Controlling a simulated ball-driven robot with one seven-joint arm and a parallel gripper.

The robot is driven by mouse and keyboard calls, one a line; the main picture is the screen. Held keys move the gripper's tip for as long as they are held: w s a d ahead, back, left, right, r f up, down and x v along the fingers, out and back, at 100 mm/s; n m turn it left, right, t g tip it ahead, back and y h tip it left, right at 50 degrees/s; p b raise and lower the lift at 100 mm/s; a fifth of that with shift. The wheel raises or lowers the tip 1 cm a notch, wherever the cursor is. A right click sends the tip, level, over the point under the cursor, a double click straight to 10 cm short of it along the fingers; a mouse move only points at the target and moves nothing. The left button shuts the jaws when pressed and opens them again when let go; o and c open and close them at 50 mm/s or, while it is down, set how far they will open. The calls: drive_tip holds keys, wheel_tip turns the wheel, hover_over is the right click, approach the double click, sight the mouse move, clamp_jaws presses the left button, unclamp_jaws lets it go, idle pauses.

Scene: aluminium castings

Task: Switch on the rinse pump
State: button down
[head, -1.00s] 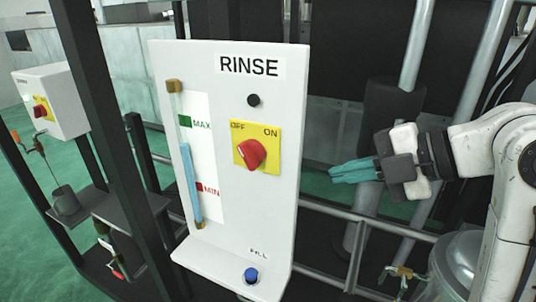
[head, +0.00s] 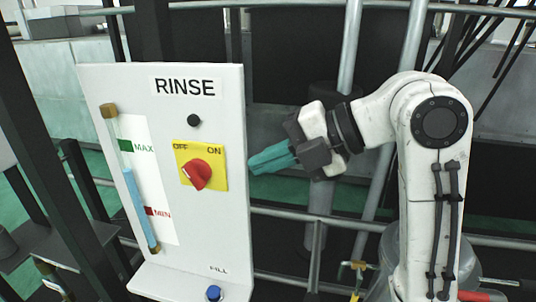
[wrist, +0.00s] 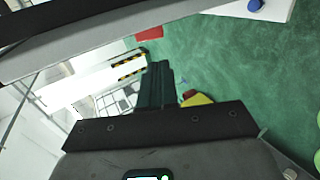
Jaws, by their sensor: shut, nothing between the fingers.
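The white rinse panel (head: 222,110) stands left of centre in the head view. Its red rotary knob (head: 197,174) sits on a yellow plate marked OFF at left and ON at right; I cannot tell surely which mark it points to. Above the knob is a dark, unlit round lamp (head: 194,120). The sight tube (head: 134,195) holds blue liquid with its level between MIN and MAX. My gripper (head: 252,165) is right of the knob, by the panel's right edge, with its teal fingers shut and empty. The fingers also show in the wrist view (wrist: 155,85).
A blue FILL button (head: 213,292) sits on the panel's lower ledge; a blue button also shows at the top of the wrist view (wrist: 255,5). A dark frame post (head: 50,150) stands at left. Metal pipes (head: 400,80) and rails run behind the panel and arm.

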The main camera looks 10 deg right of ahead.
sight(202, 188)
drive_tip(key=p+x, duration=0.2)
drive_tip(key=x, duration=0.8)
drive_tip(key=shift+a+f+p, duration=0.15)
drive_tip(key=shift+a+p, duration=0.1)
drive_tip(key=shift+p, duration=0.15)
drive_tip(key=shift+f+b, duration=0.3)
drive_tip(key=shift+b, duration=0.4)
